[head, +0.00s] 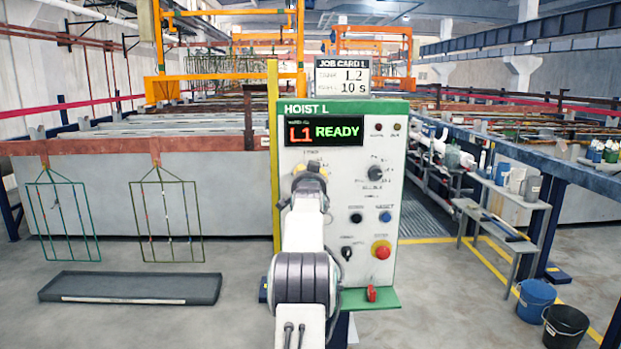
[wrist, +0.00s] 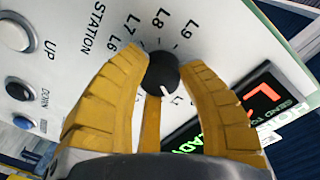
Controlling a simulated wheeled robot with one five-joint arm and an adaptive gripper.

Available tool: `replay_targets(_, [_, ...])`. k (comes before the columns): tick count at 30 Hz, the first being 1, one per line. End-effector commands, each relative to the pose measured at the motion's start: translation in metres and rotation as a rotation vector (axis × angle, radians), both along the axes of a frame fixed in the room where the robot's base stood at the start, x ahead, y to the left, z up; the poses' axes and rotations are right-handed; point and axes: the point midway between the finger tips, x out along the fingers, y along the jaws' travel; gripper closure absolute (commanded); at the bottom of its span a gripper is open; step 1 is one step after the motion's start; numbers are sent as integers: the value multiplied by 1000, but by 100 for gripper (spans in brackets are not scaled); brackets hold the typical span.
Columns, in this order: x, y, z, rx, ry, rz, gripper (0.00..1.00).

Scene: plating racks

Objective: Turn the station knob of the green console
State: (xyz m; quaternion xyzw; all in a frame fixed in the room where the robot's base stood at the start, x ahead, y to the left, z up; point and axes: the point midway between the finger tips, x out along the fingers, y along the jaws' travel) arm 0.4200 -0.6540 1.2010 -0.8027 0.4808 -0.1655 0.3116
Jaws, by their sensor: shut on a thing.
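The green console (head: 342,185) stands in front of me, with a white panel and a green header reading HOIST L. Its display (head: 325,132) reads L1 READY. The station knob (wrist: 160,75) is round and black with a white pointer mark, which points toward the lower right in the wrist view. The labels L6 to L9 sit around its upper side. My gripper (wrist: 162,62) is shut on the knob, one yellow finger on each side. In the head view my gripper (head: 311,178) covers the station knob.
A job card (head: 342,76) on top of the console seems to read L2 and 10 s. A second black selector (head: 376,173), a blue button (head: 385,217) and a red emergency button (head: 381,250) are to the right. A red-handled part (head: 371,293) sits on the lower ledge.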

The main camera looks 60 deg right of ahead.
Motion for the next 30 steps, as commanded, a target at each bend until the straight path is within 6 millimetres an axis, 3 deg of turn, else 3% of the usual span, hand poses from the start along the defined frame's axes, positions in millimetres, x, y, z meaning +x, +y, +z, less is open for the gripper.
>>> replay_targets(8, [1, 1, 4, -9, -5, 2, 96])
replay_targets(9, [1, 1, 4, -9, -4, 2, 60])
replay_targets(17, [1, 1, 2, -5, -2, 1, 37])
replay_targets(30, [-2, 4, 2, -3, 0, 0, 36])
